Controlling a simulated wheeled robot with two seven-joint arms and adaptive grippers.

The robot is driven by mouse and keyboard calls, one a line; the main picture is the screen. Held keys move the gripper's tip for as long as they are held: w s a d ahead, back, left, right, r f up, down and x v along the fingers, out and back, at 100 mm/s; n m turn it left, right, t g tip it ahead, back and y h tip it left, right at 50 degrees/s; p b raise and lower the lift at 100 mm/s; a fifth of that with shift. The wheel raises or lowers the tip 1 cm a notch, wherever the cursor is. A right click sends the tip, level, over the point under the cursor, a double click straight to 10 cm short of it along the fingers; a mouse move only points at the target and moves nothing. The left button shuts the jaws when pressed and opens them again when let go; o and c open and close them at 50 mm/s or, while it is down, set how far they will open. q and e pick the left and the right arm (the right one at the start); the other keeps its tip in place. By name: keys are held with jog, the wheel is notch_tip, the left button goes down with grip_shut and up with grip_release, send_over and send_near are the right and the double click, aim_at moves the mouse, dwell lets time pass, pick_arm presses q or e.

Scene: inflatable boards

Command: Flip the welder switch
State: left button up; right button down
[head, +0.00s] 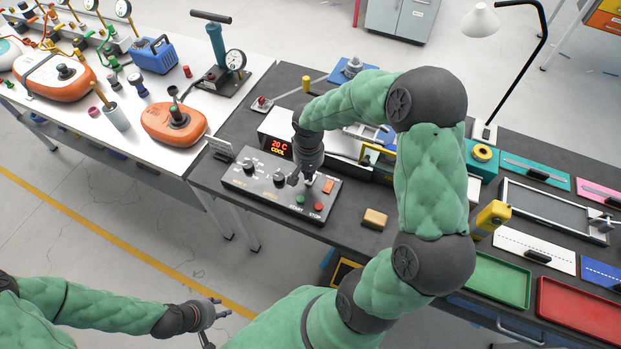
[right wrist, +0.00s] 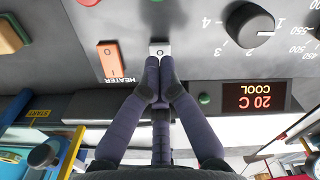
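The welder's grey control panel (head: 265,190) lies on the dark bench, with knobs, buttons and an orange rocker switch (head: 328,186). The right wrist view shows this rocker (right wrist: 111,60), labelled HEATER, left of my fingertips. A small pale switch plate (right wrist: 159,48) marked 0 lies directly at the fingertips. My right gripper (head: 307,183) is above the panel; its fingers (right wrist: 159,68) are together with nothing visible between them. They partly cover the plate; contact cannot be told. The display (head: 279,147) reads 20 C COOL. My left gripper (head: 216,318) is open and empty, away from the bench.
A green button (head: 300,199) and a red button (head: 318,207) sit near the panel's front edge. A tan block (head: 375,219) lies to the right. Green (head: 499,279) and red (head: 580,311) trays stand farther right.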

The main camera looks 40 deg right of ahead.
jog(key=shift+f+b, duration=0.95)
jog(key=shift+f, duration=0.3)
dwell(1.2)
jog(key=shift+r, duration=0.15)
jog(key=shift+r+p, duration=2.5)
jog(key=shift+r, duration=0.95)
jog(key=shift+f, duration=0.1)
